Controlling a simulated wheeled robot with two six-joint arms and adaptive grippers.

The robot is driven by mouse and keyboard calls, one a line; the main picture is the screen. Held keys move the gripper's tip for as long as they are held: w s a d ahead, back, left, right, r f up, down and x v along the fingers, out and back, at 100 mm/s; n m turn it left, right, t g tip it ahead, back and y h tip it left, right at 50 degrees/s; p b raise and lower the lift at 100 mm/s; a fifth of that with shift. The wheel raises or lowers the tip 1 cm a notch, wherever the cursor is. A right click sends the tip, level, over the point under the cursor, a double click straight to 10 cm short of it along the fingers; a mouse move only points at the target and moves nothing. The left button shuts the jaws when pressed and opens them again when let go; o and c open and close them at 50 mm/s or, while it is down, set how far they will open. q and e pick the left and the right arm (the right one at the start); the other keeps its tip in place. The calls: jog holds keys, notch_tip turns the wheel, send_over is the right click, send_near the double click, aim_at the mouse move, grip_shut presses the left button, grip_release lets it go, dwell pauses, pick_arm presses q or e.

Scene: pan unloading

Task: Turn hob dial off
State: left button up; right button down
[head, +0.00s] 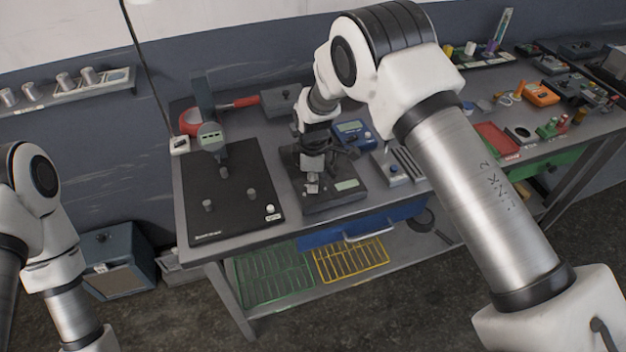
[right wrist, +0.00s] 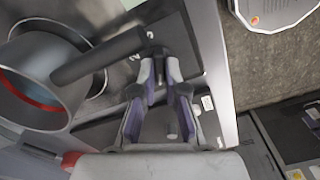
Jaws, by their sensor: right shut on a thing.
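The hob (head: 335,203) appears to be the black unit with a small pale display on the bench in the head view. My right gripper (head: 313,182) points down at it, and its dark fingers blend into the background. In the right wrist view its purple-padded fingers (right wrist: 160,62) are close together around a small dark piece (right wrist: 158,52), which appears to be the hob dial. The fingertips hide most of it, so its turn angle cannot be read. My left arm shows at the lower left of the head view; its gripper is outside the picture.
In the right wrist view a grey metal pan (right wrist: 38,95) stands left of the fingers, its dark handle (right wrist: 100,55) reaching close to them. In the head view a black plate (head: 232,190) with short posts lies left of the hob. A blue drawer (head: 365,228) is below.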

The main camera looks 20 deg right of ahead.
jog(key=shift+s+f+n, duration=0.15)
jog(key=shift+s+n, duration=0.05)
jog(key=shift+n, duration=0.95)
jog(key=shift+s+f+n, duration=0.1)
jog(key=shift+s+n, duration=0.05)
jog(key=shift+n, duration=1)
jog(key=c, duration=1.2)
grip_release()
jog(key=shift+w+r, duration=0.1)
jog(key=shift+w, duration=0.05)
jog(key=shift+p, duration=0.3)
jog(key=shift+w+r, duration=0.1)
jog(key=shift+r, duration=0.15)
notch_tip(320, 180, up, 12)
jog(key=shift+f, duration=0.2)
